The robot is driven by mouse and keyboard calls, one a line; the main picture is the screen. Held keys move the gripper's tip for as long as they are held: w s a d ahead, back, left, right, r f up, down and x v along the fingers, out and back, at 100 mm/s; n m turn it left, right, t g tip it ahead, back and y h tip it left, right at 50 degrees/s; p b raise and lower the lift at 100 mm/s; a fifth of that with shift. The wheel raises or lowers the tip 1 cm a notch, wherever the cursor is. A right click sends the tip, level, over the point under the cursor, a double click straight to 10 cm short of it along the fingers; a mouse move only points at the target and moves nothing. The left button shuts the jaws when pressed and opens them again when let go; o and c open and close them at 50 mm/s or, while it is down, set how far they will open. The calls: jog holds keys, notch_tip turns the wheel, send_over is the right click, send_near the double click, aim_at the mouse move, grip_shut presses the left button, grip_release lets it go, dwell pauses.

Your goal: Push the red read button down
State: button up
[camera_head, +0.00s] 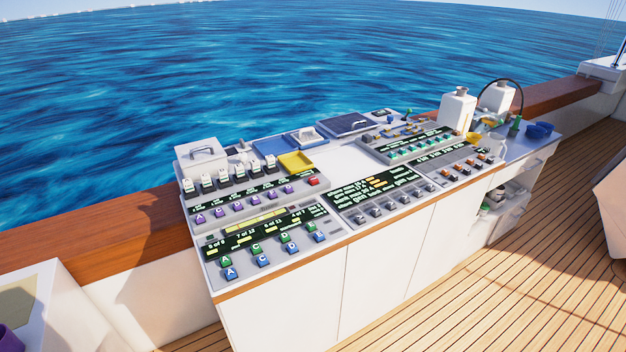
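A small red button (313,182) sits at the right end of the row of purple buttons, on the left part of a grey control console (335,160). It is too small to tell whether it is up or pressed, or to read any label on it. The yellow tray (295,162) lies just behind it. My gripper is not in view, and nothing is touching the red button.
Purple lettered buttons (245,203) lie left of the red one, and blue and green buttons (228,273) in front. White jugs (457,108) stand at the right end. A wooden rail (100,235) runs behind. The plank deck (470,270) in front is clear.

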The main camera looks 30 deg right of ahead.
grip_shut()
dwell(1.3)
